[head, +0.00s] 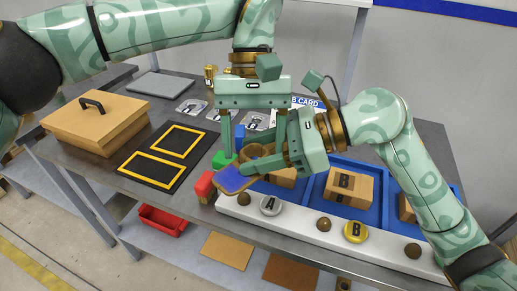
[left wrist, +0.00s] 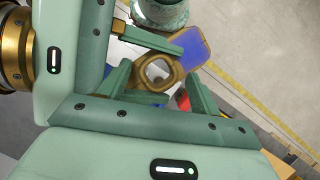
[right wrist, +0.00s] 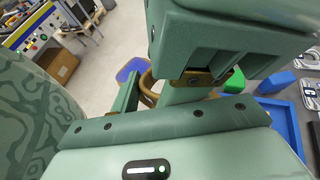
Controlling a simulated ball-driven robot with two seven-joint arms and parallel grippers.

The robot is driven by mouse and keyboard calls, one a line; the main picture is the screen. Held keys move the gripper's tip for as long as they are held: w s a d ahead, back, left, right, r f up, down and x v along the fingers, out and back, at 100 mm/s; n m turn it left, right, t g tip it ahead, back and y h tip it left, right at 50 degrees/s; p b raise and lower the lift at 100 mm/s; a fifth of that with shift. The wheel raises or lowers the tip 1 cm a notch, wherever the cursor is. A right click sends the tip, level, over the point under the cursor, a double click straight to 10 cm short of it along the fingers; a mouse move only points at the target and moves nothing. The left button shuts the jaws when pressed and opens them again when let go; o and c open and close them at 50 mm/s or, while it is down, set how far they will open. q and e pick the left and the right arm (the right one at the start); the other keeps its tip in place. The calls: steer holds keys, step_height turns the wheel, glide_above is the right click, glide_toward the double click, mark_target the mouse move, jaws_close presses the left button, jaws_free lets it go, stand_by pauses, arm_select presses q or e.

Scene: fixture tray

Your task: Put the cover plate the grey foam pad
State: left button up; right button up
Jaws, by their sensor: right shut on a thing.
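A blue plate with a tan rim (head: 236,180) hangs tilted over the front of the table; it also shows in the left wrist view (left wrist: 190,48) and right wrist view (right wrist: 130,70). A tan ring-like part (left wrist: 160,72) is right beside it and looks joined to it, though the joint is hidden. My right gripper (head: 262,166) is shut on this piece, reaching in from the right. My left gripper (head: 254,145) points down above it, its fingers apart on either side of the tan ring (head: 262,151). A flat grey pad (head: 156,85) lies at the back left of the table.
A lidded cardboard box (head: 95,122) and two yellow-framed black mats (head: 152,170) are on the left. Red (head: 204,187) and green (head: 223,159) blocks stand close to the grippers. Blue trays (head: 372,208) with boxes and a white button strip (head: 300,222) are at the right.

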steer(key=shift+s+a+r+g, duration=0.2)
steer(key=shift+s+g, duration=0.1)
